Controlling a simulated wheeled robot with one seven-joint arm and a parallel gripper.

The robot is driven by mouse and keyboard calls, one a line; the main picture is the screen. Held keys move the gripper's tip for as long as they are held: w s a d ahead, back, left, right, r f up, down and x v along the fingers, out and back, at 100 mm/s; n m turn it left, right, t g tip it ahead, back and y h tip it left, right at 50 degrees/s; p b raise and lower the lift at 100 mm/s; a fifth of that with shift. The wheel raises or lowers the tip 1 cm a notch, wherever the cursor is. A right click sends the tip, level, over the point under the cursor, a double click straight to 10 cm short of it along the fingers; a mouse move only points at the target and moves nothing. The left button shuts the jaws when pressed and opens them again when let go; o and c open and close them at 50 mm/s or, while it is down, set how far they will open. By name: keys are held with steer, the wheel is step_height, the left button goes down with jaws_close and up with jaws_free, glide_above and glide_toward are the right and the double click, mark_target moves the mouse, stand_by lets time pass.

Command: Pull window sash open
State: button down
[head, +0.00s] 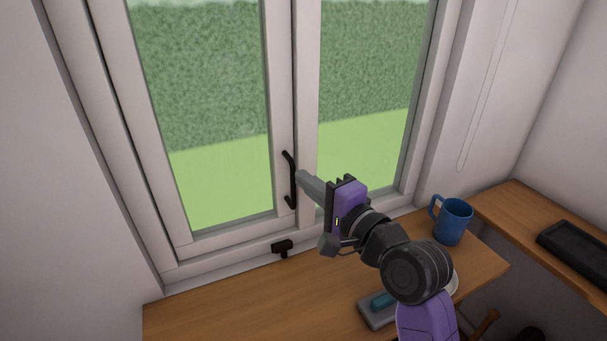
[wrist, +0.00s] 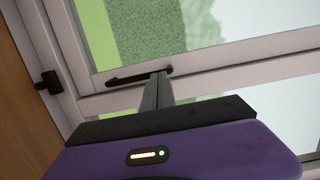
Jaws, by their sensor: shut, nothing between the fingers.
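The window has two white-framed sashes, and the left sash (head: 282,120) carries a dark bar handle (head: 292,180) on its inner stile. The sash looks shut against the frame. My gripper (head: 301,178) is shut and empty, with its fingertips just right of the handle in the head view. In the wrist view the fingertips (wrist: 158,76) overlap one end of the handle (wrist: 128,77). I cannot tell whether they touch it. A small black catch (head: 283,246) sits on the lower frame below the handle; it also shows in the wrist view (wrist: 49,83).
A wooden bench (head: 240,300) runs under the window. A blue mug (head: 452,221) stands on it at the right. A grey object with a teal top (head: 380,301) lies beneath my arm, beside a partly hidden plate. A black tray (head: 577,250) lies on the right shelf. The bench's left part is clear.

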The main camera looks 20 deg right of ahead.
mark_target(284, 161)
steer(key=shift+w+a, duration=0.15)
steer(key=shift+w, duration=0.45)
steer(key=shift+w, duration=0.1)
steer(key=w+y, duration=0.1)
steer(key=w+n+y+b, duration=0.1)
steer(key=w+d+n+y, duration=0.1)
steer(key=shift+f+g, duration=0.25)
steer(key=shift+g, duration=0.15)
steer(key=shift+w+d+r+n+y, duration=0.15)
steer(key=shift+r+n+y, duration=0.1)
steer(key=shift+n+y, duration=0.25)
